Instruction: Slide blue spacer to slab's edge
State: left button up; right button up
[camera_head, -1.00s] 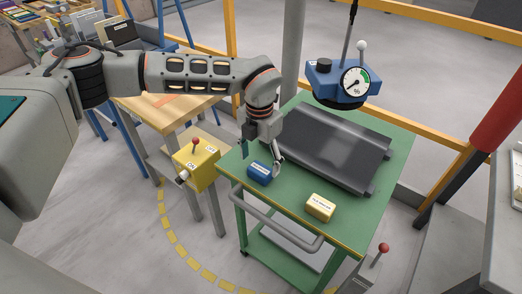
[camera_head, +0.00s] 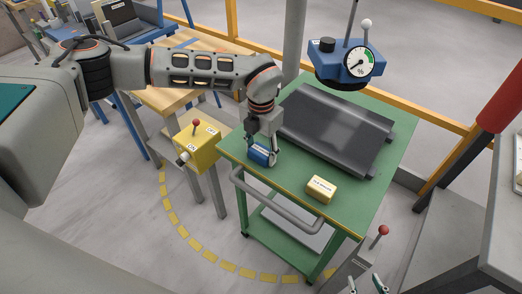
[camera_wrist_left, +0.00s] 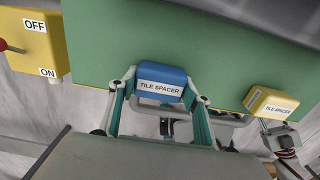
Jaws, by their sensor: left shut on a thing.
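The blue tile spacer (camera_head: 259,156) is on the green cart top near its front left edge, and it also shows in the left wrist view (camera_wrist_left: 160,88). My left gripper (camera_head: 262,152) is shut on it, with one finger on each side. The dark grey slab (camera_head: 335,130) lies on the cart behind and to the right of the spacer, apart from it. My right gripper (camera_head: 367,285) just shows at the bottom edge of the head view, its fingertips apart and nothing seen between them.
A yellow tile spacer (camera_head: 321,189) sits on the cart to the right. A blue vacuum lifter with a gauge (camera_head: 353,64) hangs above the slab's far end. A yellow ON/OFF box (camera_head: 197,146) stands left of the cart. Green cart top (camera_head: 287,178) is bare between the spacers.

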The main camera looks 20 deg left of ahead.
pick_arm(q)
jog(key=shift+w, duration=0.1)
pick_arm(e)
jog(key=shift+f, duration=0.1)
pick_arm(q)
jog(key=shift+w+d+f+b, duration=0.1)
jog(key=shift+w+d+b, duration=0.2)
jog(key=shift+w, duration=0.4)
jog(key=shift+w+d+r+b, duration=0.1)
jog(key=shift+w+d+b, duration=0.2)
jog(key=shift+w, duration=0.4)
jog(key=shift+w+d+f+b, duration=0.1)
jog(key=shift+w+d+b, duration=0.2)
jog(key=shift+w, duration=0.4)
jog(key=shift+w+d+b, duration=0.2)
jog(key=shift+w+b, duration=0.1)
jog(key=shift+w, duration=0.3)
jog(key=shift+w+d+b, duration=0.15)
jog(key=shift+w+b, duration=0.15)
jog(key=shift+w, duration=0.3)
pick_arm(e)
jog(key=shift+g, duration=0.4)
jog(key=shift+s+f, duration=0.35)
jog(key=shift+f, duration=0.4)
jog(key=shift+s+f, duration=0.35)
jog(key=shift+f, duration=0.35)
jog(key=shift+s+f, duration=0.35)
jog(key=shift+f, duration=0.4)
pick_arm(q)
jog(key=o, duration=1.2)
